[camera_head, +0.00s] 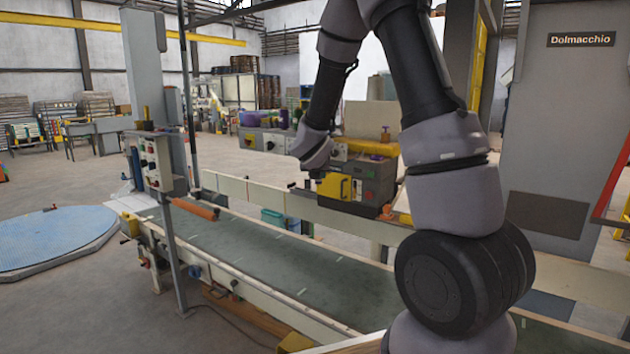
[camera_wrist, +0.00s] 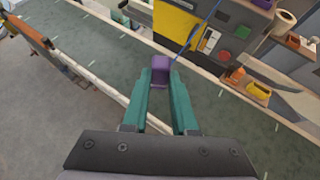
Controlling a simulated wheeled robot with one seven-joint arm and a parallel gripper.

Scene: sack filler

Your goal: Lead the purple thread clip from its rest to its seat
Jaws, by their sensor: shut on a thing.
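The purple thread clip (camera_wrist: 160,68) is between the two green fingertips of my gripper (camera_wrist: 160,80), which is shut on it. A thin blue thread (camera_wrist: 187,42) runs from near the clip up and right towards the sewing machine head (camera_wrist: 200,30). The clip is held above the green conveyor belt in the wrist view. In the camera_head view my arm reaches down beside the grey and yellow machine head (camera_head: 355,187); the fingers and clip are too small or hidden to make out there. I cannot tell which part is the clip's seat.
The conveyor belt (camera_head: 240,250) runs below, with pale side rails (camera_head: 300,205). A control post (camera_head: 158,160) stands at left. Small orange (camera_wrist: 236,75) and yellow (camera_wrist: 259,90) parts sit right of the machine head. The belt around my gripper looks bare.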

